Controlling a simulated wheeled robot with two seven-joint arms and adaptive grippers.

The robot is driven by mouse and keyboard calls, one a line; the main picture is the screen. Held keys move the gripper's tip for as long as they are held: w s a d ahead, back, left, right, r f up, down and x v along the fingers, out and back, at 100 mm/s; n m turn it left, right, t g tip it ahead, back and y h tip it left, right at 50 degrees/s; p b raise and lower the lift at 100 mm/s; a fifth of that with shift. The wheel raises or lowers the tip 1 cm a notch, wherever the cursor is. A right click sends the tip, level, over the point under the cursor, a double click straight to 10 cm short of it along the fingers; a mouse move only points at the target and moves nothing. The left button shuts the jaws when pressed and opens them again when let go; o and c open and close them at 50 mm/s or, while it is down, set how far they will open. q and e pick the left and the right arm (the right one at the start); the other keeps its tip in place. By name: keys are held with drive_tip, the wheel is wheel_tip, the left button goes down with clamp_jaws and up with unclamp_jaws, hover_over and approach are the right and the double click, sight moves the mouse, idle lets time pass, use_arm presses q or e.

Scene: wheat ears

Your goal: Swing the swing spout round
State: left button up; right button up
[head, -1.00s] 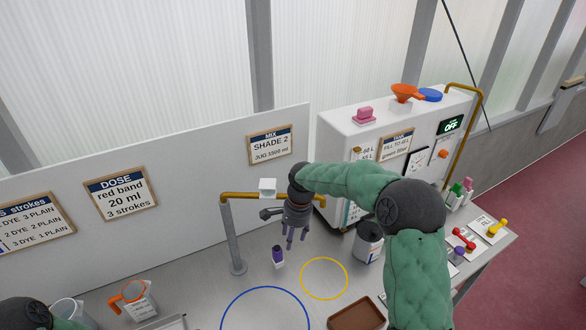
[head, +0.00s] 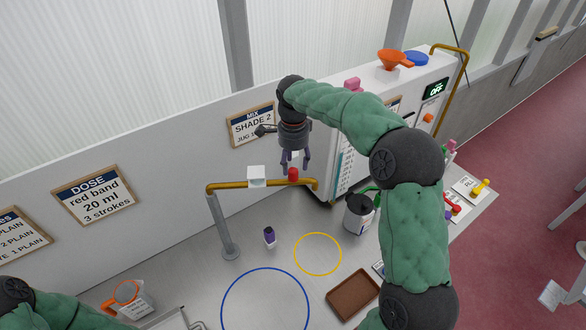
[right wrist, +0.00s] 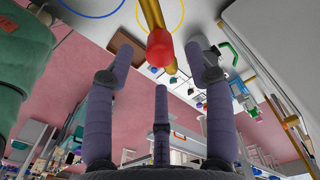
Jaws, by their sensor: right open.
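The swing spout (head: 232,185) is a brass pipe on top of a grey post (head: 225,228). It runs to the right and bends down at its end. A white block (head: 256,176) and a red knob (head: 292,174) sit on it. My right gripper (head: 295,164) is open and empty, fingers pointing down, just above the red knob. In the right wrist view the red knob (right wrist: 160,47) lies between the spread fingers of the gripper (right wrist: 162,60), with the brass pipe (right wrist: 151,12) beyond. Contact cannot be told. My left gripper is out of view.
Blue (head: 223,300) and yellow (head: 318,275) rings mark the bench. A dark-lidded jar (head: 358,214), a brown tray (head: 331,297) and a white machine (head: 345,160) are to the right. A sign board is behind.

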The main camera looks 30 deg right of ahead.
sight(293, 169)
drive_tip(key=f, duration=0.2)
drive_tip(key=shift+w+f, duration=0.25)
drive_tip(key=shift+f, duration=0.1)
drive_tip(key=shift+s+f+p, duration=0.3)
drive_tip(key=shift+s+f, duration=0.1)
drive_tip(key=shift+f, duration=0.15)
drive_tip(key=shift+w+f, duration=0.15)
drive_tip(key=shift+w, duration=0.1)
drive_tip(key=shift+s, duration=0.1)
clamp_jaws()
